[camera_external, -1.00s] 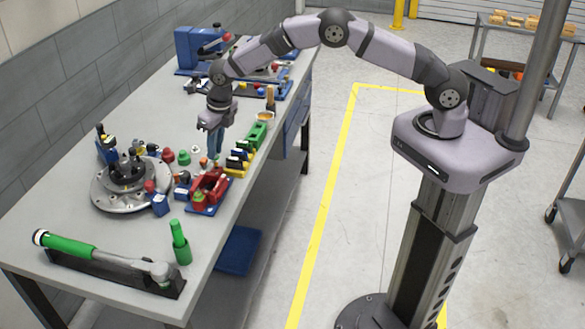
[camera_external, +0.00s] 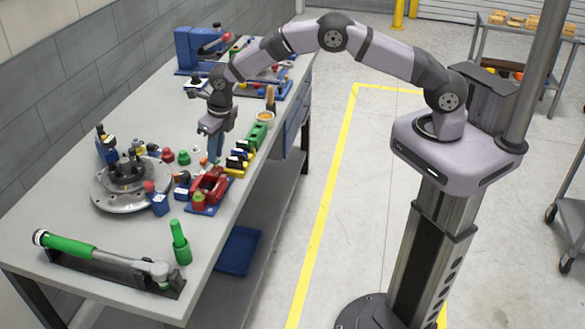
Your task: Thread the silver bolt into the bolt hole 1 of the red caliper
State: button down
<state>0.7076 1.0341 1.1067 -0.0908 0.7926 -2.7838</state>
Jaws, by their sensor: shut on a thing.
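The red caliper (camera_external: 209,186) sits on a blue base (camera_external: 203,209) near the right edge of the workbench, with a green part at its front. My gripper (camera_external: 214,161) points down just behind the caliper, its blue fingers a little above the bench and apart from the caliper. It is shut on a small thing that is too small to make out. I cannot pick out the silver bolt for certain. Bolt hole 1 cannot be made out at this size.
A round metal fixture (camera_external: 104,197) stands left of the caliper. Black and yellow blocks (camera_external: 236,162) and a green block (camera_external: 258,134) line the right edge behind it. A green-handled tool (camera_external: 70,245) and a green cylinder (camera_external: 181,246) are in front. The bench between them is clear.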

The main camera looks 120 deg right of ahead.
jog(key=shift+f+b, duration=0.45)
jog(key=shift+f, duration=0.3)
dwell(0.8)
jog(key=shift+a+m, duration=0.1)
jog(key=shift+m, duration=0.2)
jog(key=shift+f+m+g+b, duration=0.15)
jog(key=shift+m+g+b, duration=0.2)
jog(key=shift+m, duration=1.05)
jog(key=shift+f+m+g, duration=0.1)
jog(key=shift+m+g, duration=0.35)
jog(key=shift+m, duration=1.25)
jog(key=shift+a+f, duration=0.1)
jog(key=shift+m, duration=0.5)
jog(key=shift+m+g+b, duration=0.35)
jog(key=shift+m+g, duration=0.05)
jog(key=shift+m, duration=0.9)
